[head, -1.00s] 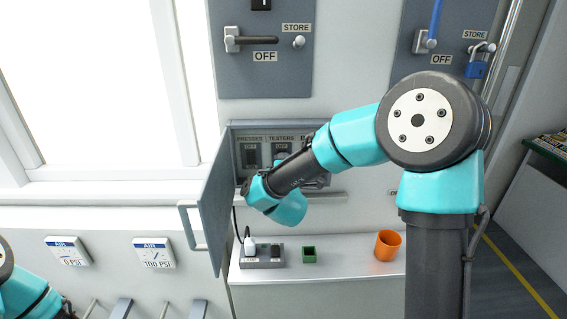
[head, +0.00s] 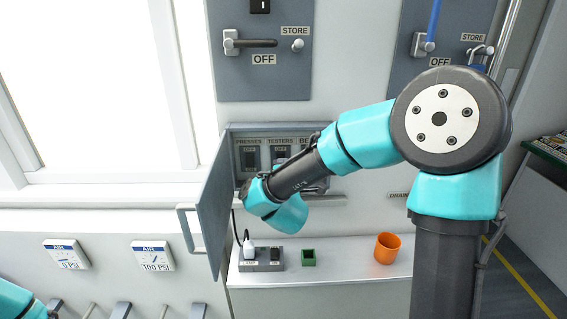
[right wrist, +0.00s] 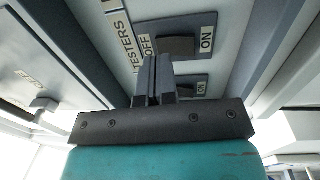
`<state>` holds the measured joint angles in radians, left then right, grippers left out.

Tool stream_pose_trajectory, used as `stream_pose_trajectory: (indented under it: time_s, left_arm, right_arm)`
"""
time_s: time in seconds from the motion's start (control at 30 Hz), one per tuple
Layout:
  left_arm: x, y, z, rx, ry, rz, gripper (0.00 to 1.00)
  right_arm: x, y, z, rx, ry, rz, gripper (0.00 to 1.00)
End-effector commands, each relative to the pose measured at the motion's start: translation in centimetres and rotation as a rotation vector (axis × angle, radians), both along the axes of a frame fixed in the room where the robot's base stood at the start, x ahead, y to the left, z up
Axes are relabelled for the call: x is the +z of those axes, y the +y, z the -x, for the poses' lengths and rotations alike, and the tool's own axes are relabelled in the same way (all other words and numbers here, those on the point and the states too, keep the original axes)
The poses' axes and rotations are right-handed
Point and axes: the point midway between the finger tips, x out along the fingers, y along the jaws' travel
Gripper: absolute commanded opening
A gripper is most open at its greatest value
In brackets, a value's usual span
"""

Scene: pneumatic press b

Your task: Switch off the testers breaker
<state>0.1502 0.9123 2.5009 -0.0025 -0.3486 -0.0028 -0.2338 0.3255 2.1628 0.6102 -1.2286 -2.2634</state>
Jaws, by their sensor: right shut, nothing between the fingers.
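The testers breaker (right wrist: 178,46) is a dark switch between an OFF and an ON label, beside the TESTERS label (right wrist: 122,42) in the right wrist view. Which way it is thrown I cannot tell. In the head view the testers breaker (head: 280,153) shows in the open breaker box, partly behind my arm. My right gripper (right wrist: 155,62) is shut and empty, its fingertips close to the testers breaker on its OFF side; whether they touch I cannot tell. In the head view my right arm's links hide this gripper. My left gripper is out of view.
The box door (head: 211,205) stands open to the left. The presses breaker (head: 249,156) is left of the testers breaker. Below, a ledge (head: 340,268) holds a power strip (head: 261,259), a green box (head: 308,258) and an orange cup (head: 387,248).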

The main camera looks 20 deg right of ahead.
Motion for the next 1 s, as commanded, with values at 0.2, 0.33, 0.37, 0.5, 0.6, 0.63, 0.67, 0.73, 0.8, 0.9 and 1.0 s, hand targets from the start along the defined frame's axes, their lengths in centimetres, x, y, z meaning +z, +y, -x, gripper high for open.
stream_pose_trajectory:
  time_s: [0.2,0.33,0.37,0.5,0.6,0.63,0.67,0.73,0.8,0.9,1.0]
  left_arm:
    - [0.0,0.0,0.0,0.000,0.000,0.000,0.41]
    - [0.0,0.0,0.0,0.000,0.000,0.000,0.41]
    - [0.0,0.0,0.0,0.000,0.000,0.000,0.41]
    - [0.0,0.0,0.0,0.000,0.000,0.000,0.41]
    - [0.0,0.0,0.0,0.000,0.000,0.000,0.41]
    - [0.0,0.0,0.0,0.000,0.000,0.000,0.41]
    - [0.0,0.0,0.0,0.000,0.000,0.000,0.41]
    - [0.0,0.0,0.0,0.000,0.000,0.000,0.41]
    - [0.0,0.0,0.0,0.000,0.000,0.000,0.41]
    - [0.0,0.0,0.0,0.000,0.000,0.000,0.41]
    - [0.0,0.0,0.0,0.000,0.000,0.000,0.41]
  right_arm:
    - [0.5,1.8,3.8,0.006,0.000,0.000,0.00]
    - [0.9,2.8,6.1,0.006,0.000,-0.001,0.00]
    - [0.9,3.0,6.7,0.005,0.000,-0.001,0.00]
    - [1.2,3.8,8.7,0.005,0.001,-0.001,0.00]
    - [1.3,4.1,9.6,0.003,0.000,-0.001,0.00]
    - [1.3,4.2,9.8,0.003,0.000,-0.001,0.00]
    - [1.3,4.3,10.0,0.002,0.001,-0.001,0.00]
    - [1.3,4.3,10.2,0.002,0.001,-0.001,0.00]
    - [1.3,4.4,10.3,0.002,0.002,-0.001,0.00]
    - [1.3,4.4,10.2,0.001,0.002,-0.001,0.00]
    - [1.3,4.3,10.2,0.001,0.002,-0.001,0.00]
